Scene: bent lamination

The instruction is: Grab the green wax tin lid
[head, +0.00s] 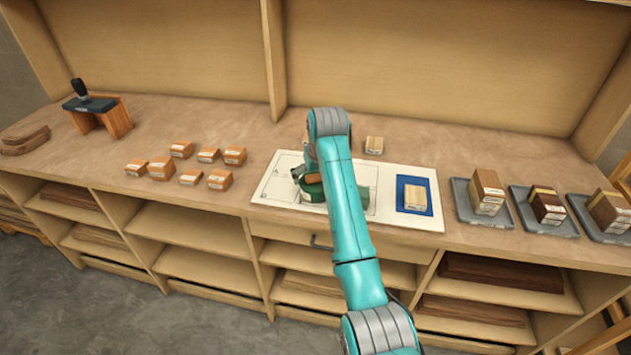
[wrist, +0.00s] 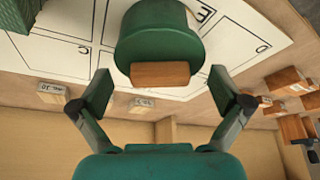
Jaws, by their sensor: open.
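The green wax tin lid (wrist: 155,35) is a round green piece with a brown wooden block (wrist: 160,74) at its near side in the wrist view. In the head view the green lid (head: 313,192) sits on the white lettered board, partly hidden by my arm. My gripper (wrist: 160,80) is open and empty. Its two fingers stand apart to the left and right of the wooden block, with clear gaps on both sides. I cannot tell how far above the lid it is. In the head view my gripper is mostly hidden behind my arm.
The white board (head: 274,189) bears a blue mat (head: 427,207) with a pale block on it. Several small wooden blocks (head: 160,168) lie to the left. Grey trays (head: 464,211) with stacked blocks stand at the right. A single block (head: 374,145) stands behind the board.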

